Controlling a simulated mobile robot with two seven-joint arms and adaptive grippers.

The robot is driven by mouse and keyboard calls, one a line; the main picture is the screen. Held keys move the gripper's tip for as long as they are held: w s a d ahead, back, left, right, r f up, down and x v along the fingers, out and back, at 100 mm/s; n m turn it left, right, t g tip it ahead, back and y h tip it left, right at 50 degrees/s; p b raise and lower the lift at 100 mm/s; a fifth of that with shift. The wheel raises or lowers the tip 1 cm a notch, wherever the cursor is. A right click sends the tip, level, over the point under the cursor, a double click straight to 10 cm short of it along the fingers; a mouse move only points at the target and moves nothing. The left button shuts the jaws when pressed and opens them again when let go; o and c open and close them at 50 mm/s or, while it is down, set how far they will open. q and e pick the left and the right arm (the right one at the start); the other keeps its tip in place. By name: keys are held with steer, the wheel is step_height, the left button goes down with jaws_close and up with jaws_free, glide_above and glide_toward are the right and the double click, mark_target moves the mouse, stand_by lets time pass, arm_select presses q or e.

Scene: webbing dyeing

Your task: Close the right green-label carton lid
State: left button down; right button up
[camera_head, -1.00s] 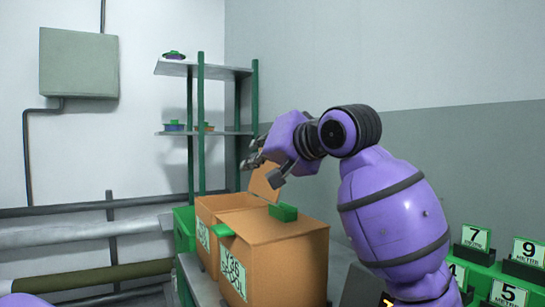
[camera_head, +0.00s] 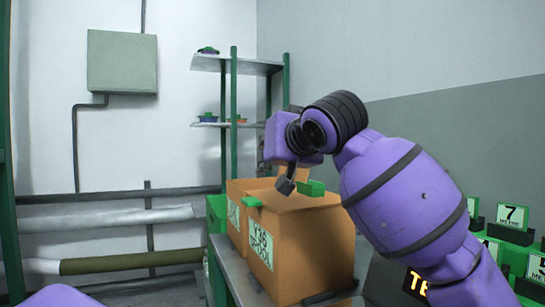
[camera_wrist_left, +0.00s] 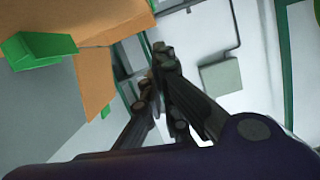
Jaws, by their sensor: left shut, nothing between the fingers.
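In the left wrist view the shut fingers (camera_wrist_left: 160,60) show beside orange carton board (camera_wrist_left: 95,82) and a green block (camera_wrist_left: 38,48). My right gripper is not in view.
A second carton (camera_head: 236,222) stands directly behind, its top partly hidden by my gripper. A green box (camera_head: 216,216) is beside it. A green-post shelf (camera_head: 234,115) stands behind. Numbered green holders (camera_head: 512,222) are at the right. Pipes run along the left wall.

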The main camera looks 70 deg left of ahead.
arm_select(q)
steer(key=shift+s+f, duration=0.15)
stand_by(0.4)
steer(key=shift+d, duration=0.3)
steer(key=v, duration=0.7)
